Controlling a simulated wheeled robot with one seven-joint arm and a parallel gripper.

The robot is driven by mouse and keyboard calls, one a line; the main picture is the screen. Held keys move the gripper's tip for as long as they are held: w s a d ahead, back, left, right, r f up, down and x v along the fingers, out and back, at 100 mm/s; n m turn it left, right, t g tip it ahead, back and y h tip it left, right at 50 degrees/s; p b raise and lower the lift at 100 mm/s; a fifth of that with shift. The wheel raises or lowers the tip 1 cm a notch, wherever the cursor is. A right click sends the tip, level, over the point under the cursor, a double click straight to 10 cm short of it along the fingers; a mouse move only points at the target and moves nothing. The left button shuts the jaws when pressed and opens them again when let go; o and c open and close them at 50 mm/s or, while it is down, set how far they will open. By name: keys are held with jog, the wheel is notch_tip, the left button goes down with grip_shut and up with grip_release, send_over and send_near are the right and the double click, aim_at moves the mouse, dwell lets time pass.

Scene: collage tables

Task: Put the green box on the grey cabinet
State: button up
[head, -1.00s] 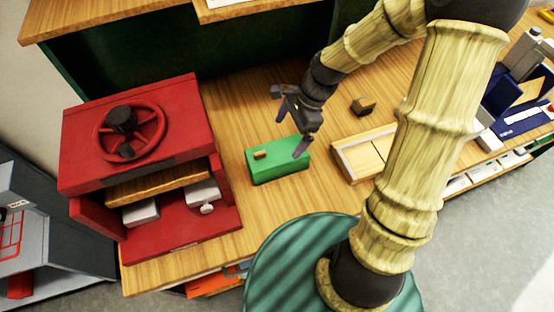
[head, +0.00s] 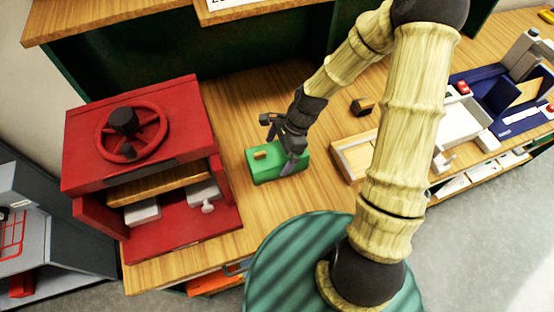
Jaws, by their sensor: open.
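The green box (head: 264,171) lies on the wooden table just right of the red cabinet, with a small wooden knob on its top. My gripper (head: 278,147) is open and low over the right part of the box. One finger shows in front of the box's near right side, the other toward its back; I cannot tell whether they touch it. The grey cabinet (head: 62,222) stands at the far left, lower than the table and partly cut off by the picture's edge.
A red cabinet (head: 90,160) with a wheel on top stands between the green box and the grey cabinet. A small dark wooden block (head: 362,106) and a wooden tray (head: 345,146) lie to the right. A blue and white set (head: 500,95) is farther right.

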jog(key=shift+x, duration=1.75)
jog(key=c, duration=1.1)
jog(key=shift+r, duration=0.15)
notch_tip(320, 180, up, 10)
jog(key=shift+f, duration=0.1)
